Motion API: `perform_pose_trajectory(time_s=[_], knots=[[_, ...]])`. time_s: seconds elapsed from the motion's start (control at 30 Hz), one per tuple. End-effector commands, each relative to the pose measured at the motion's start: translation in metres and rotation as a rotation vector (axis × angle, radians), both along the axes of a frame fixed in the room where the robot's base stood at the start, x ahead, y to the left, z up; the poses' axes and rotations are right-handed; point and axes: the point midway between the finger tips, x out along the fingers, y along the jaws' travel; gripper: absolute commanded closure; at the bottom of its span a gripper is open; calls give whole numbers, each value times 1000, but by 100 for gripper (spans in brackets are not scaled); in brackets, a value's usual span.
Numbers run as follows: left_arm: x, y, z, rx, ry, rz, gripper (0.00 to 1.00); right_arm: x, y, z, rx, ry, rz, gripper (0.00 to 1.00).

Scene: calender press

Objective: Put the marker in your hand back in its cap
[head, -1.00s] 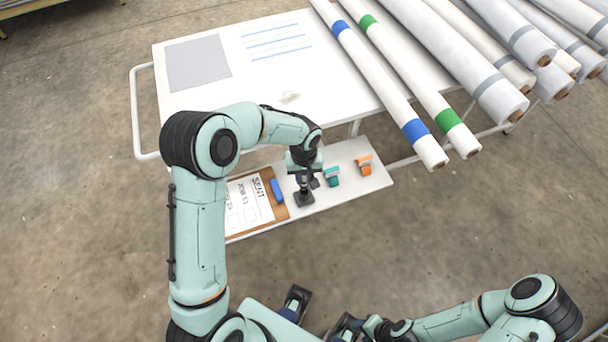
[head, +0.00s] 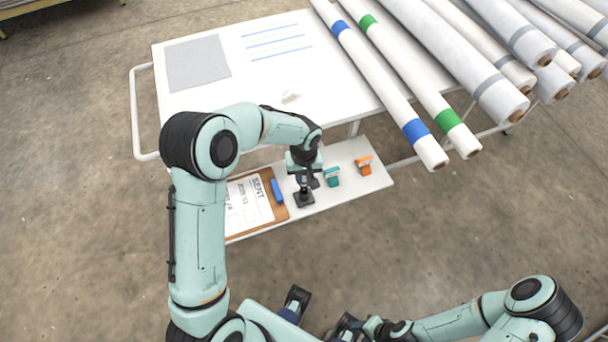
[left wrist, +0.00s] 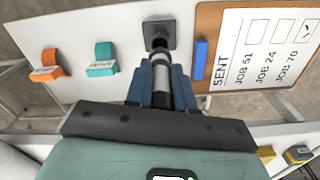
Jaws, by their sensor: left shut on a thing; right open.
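My left gripper (head: 303,183) points down over the lower shelf, its blue fingers (left wrist: 162,84) shut on the marker. The marker (left wrist: 160,62) has a pale grey and white barrel with a dark end between the fingers. Its far end meets a dark part on a square black base (left wrist: 165,30), which also shows in the head view (head: 304,199). That dark part seems to be the cap. Whether the tip is inside it or just above it, I cannot tell. My right gripper (head: 342,325) is low in the head view, open and away from the shelf.
On the lower shelf (head: 345,154) lie a clipboard (head: 283,211) with a sheet, a blue object (head: 277,191), a teal clip-like object (head: 332,176) and an orange one (head: 363,165). The white tabletop (head: 240,90) overhangs behind. Long rolls (head: 400,110) lie across its right side.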

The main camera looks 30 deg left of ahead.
Motion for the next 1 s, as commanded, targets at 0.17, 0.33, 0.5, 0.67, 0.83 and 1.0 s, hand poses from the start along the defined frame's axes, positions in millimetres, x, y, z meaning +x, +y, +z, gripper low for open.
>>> perform_pose_trajectory(time_s=[0.17,0.33,0.5,0.67,0.83,1.0], knots=[[0,0,-4,0,0,0,100,-1,0,-3,0,1,0,57],[0,0,-7,0,0,0,100,-2,0,-6,0,2,0,57],[0,0,-11,0,0,0,100,-3,0,-9,0,3,0,57],[0,0,-14,0,0,0,100,-3,0,-11,0,4,0,57],[0,0,-17,0,0,0,100,-4,0,-14,0,6,0,57],[0,0,-21,0,0,0,100,-5,0,-16,0,6,0,57]])
